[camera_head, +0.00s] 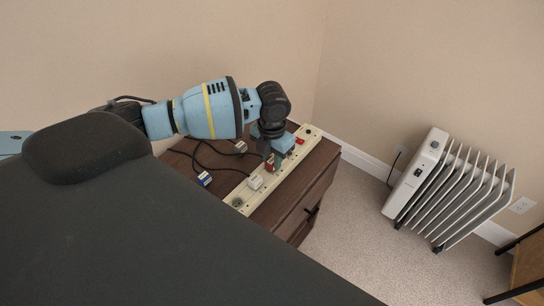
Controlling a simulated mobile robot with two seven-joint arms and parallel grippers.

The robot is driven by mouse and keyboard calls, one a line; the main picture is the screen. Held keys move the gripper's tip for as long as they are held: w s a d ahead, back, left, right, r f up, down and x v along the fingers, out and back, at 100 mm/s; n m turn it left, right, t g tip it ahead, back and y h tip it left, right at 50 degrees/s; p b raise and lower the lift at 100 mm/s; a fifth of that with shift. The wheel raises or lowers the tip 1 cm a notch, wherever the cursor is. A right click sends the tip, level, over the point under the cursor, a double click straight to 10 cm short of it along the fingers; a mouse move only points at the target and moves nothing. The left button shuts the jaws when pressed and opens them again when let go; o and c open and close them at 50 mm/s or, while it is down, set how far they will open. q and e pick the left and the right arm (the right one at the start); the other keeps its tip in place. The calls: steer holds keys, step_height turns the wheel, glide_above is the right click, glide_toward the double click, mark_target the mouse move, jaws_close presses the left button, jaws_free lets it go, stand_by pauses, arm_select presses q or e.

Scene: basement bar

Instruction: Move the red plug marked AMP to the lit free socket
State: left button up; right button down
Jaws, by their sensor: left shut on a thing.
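A cream power strip (285,182) lies diagonally across the brown cabinet top. My left gripper (272,160) points down over the middle of the strip and is shut on a small red plug (269,164), partly hidden by the fingers. I cannot tell whether that plug sits in a socket or just above it, and no AMP marking can be read. A white plug (255,182) is on the strip, nearer than the red one. A round socket (238,203) at the near end looks empty. No socket light can be made out. My right gripper is not in view.
Black cables with a blue-and-white plug (204,179) and a whitish plug (240,147) lie on the cabinet (312,188), left of the strip. A small red part (299,141) shows toward the strip's far end. A white radiator (447,190) stands on the carpet at right.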

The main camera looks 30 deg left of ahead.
arm_select(q)
steer(key=o, duration=1.1)
steer(key=shift+c, duration=0.2)
steer(key=shift+r, duration=3.95)
steer(key=shift+f, duration=0.1)
